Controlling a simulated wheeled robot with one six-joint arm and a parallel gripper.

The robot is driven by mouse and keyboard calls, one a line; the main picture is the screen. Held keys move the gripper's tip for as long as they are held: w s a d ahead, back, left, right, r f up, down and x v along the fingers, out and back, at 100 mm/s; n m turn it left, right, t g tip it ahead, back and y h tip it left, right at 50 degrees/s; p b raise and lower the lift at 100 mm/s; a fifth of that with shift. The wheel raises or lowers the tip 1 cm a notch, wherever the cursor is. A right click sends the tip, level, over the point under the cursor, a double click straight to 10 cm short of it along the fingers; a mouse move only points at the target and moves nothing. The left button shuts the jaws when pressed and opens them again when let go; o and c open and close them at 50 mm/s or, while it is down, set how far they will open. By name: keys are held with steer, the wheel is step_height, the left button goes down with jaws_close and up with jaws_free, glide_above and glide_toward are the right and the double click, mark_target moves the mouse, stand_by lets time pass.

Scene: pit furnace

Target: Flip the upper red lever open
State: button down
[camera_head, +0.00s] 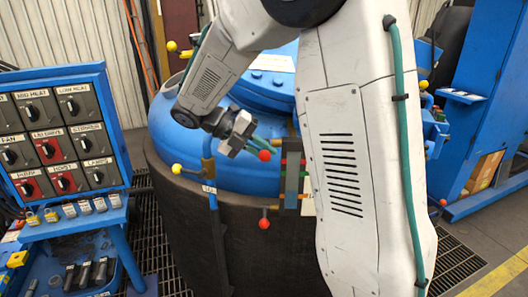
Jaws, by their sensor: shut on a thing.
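The upper red lever shows as a red ball knob (265,155) at the front of the blue furnace lid (188,157). The fingers hide most of the lever's handle. A lower red lever with a red ball (264,223) sits below it on the dark furnace body (180,215), beside a grey upright bracket (291,187). My arm covers the furnace's right side.
A yellow-knobbed lever (177,169) stands left of the gripper, and another yellow knob (171,46) is behind. A blue switch panel (60,135) with padlocks stands at the left. A blue cabinet (480,110) is at the right. Grating floor lies between panel and furnace.

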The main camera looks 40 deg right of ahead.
steer(key=shift+s+d+f, duration=0.1)
steer(key=shift+s, duration=0.05)
steer(key=c, duration=1.6)
jaws_free()
steer(key=shift+d, duration=0.1)
steer(key=shift+o, duration=0.2)
steer(key=v, duration=0.8)
